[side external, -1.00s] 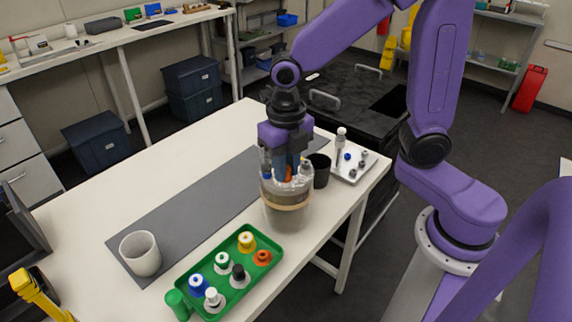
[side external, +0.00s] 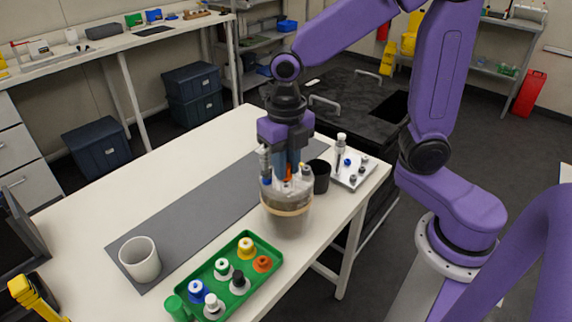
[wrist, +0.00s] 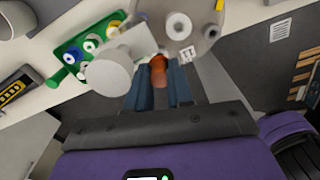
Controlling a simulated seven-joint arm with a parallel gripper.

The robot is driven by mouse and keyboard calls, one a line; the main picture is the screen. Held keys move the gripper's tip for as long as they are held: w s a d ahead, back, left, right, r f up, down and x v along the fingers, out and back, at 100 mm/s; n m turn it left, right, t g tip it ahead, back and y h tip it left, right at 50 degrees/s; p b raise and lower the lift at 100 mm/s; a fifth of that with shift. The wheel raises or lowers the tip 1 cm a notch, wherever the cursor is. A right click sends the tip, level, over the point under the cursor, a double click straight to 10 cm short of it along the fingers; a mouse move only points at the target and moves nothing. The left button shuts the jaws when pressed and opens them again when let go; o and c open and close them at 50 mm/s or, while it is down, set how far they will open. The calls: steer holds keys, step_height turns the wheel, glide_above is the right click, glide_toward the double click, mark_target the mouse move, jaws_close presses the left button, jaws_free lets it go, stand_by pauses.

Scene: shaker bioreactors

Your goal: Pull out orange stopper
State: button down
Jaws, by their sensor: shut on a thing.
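The orange stopper (wrist: 159,70) is between my fingertips in the wrist view. In the side view a bit of orange (side external: 288,173) shows at my gripper (side external: 287,172), just above the vessel's top. My gripper (wrist: 159,78) is shut on the stopper. The bioreactor vessel (side external: 289,218) is a clear, upright jar with a tan band, standing near the table's right edge. Several fittings stand on its lid (wrist: 196,22). I cannot tell whether the stopper's lower end is still in its port.
A green tray (side external: 238,298) with several coloured stoppers lies in front of the vessel. A white cup (side external: 140,260) stands at left, a black cup (side external: 320,177) beside the vessel, and a white plate with small parts (side external: 347,182) behind. The grey mat (side external: 190,212) is mostly clear.

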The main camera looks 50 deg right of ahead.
steer(key=shift+r, duration=0.25)
steer(key=shift+r, duration=1.5)
